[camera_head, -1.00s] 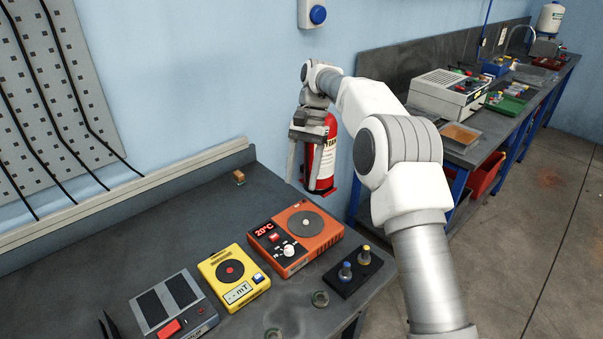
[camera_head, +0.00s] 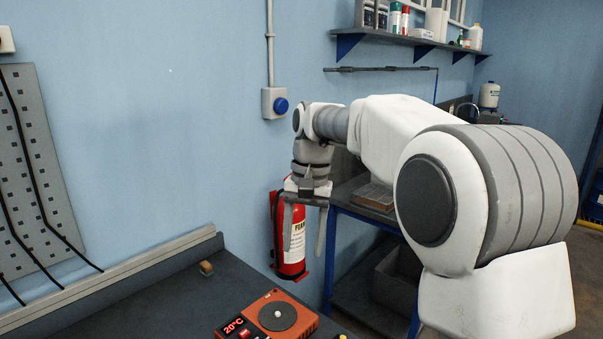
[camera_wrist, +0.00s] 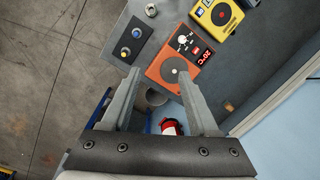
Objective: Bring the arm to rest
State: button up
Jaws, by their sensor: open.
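My gripper (camera_head: 303,232) hangs pointing down at the right end of the bench, in front of a red fire extinguisher (camera_head: 295,254) in the head view. In the wrist view my gripper (camera_wrist: 158,88) has its two fingers wide apart with nothing between them. It is open and empty, above the floor and the bench edge. The arm reaches out from the right of the head view.
An orange hotplate (camera_head: 276,316) reading 20°C sits on the dark bench (camera_head: 150,305). The wrist view also shows a yellow device (camera_wrist: 222,17) and a dark block with two knobs (camera_wrist: 131,42). A second bench stands behind the arm, under a wall shelf (camera_head: 400,38).

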jog(key=s+d+r+n+t, duration=0.1)
jog(key=s+d+r+t, duration=0.1)
jog(key=s+d, duration=0.35)
jog(key=s+d+r+t, duration=0.2)
jog(key=s+d, duration=0.1)
jog(key=s, duration=0.5)
jog(key=s+d+f+t, duration=0.1)
jog(key=s+d+f, duration=0.1)
jog(key=s, duration=0.3)
jog(key=s+d+f+n+t+h, duration=0.1)
jog(key=s+d+f, duration=0.2)
jog(key=s, duration=0.3)
jog(key=shift+d+f, duration=0.15)
jog(key=shift+f, duration=0.35)
jog(key=shift+s, duration=0.1)
jog(key=shift+c, duration=0.9)
jog(key=shift+a, duration=0.2)
